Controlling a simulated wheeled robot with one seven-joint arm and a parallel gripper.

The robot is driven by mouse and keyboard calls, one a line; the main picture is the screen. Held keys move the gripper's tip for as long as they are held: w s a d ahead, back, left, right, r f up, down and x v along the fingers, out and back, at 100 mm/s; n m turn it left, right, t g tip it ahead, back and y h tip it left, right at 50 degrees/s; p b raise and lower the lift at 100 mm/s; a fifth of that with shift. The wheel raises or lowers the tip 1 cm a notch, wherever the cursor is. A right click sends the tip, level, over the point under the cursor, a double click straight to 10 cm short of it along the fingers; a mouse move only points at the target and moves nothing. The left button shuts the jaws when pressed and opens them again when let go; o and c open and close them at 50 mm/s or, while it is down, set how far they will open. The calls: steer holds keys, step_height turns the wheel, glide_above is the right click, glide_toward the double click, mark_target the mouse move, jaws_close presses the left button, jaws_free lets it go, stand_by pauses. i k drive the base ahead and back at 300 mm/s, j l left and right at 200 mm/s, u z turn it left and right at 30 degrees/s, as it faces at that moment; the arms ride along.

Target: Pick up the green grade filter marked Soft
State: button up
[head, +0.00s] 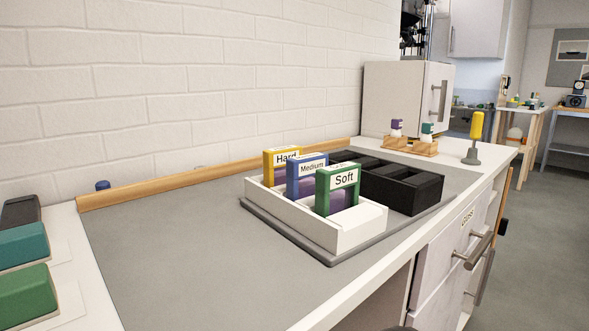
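The green grade filter (324,192) marked Soft stands upright in a white slotted holder (358,236). It is the nearest of the row of filters. The blue filter (292,178) marked Medium stands just behind it, and the yellow filter (268,164) marked Hard stands behind that. Each has a white label on its top edge. The lower part of the green filter is hidden in the holder. My gripper is not in view.
A black slotted box (428,194) stands right of the holder, on the same grey board. Green (26,295) and teal (22,246) blocks lie at the left. A yellow-handled tool (477,127) stands at the back right. The grey mat (190,262) left of the holder is clear.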

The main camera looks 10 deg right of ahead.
mark_target(337, 187)
steer(key=k+j+z, duration=0.25)
steer(key=k+j, duration=0.15)
steer(key=j, duration=0.15)
steer(key=k+j+z, duration=0.25)
steer(key=k+j, duration=0.15)
steer(key=i+l, duration=0.2)
steer(key=l, duration=0.2)
